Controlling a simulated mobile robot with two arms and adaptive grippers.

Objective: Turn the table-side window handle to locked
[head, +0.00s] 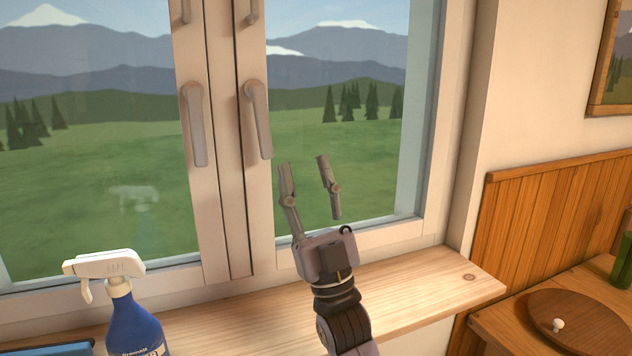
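The window has two grey lever handles side by side on the middle frame posts. The table-side handle (259,122) is the right one; its lever hangs down, tilted slightly, from a mount at its top. The other handle (196,125) also points down. My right gripper (303,162) is in front of the right window pane, to the right of and a little below the table-side handle. Its two fingers are spread with nothing between them, and it looks apart from the handle. My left gripper is out of view.
A blue spray bottle (137,318) with a white head stands at the sill's left, near a blue object (62,350) cut off by the frame. The wooden sill (425,285) is clear at right. A table (500,325) at right holds a round wooden lid (580,325) and green bottle (622,262).

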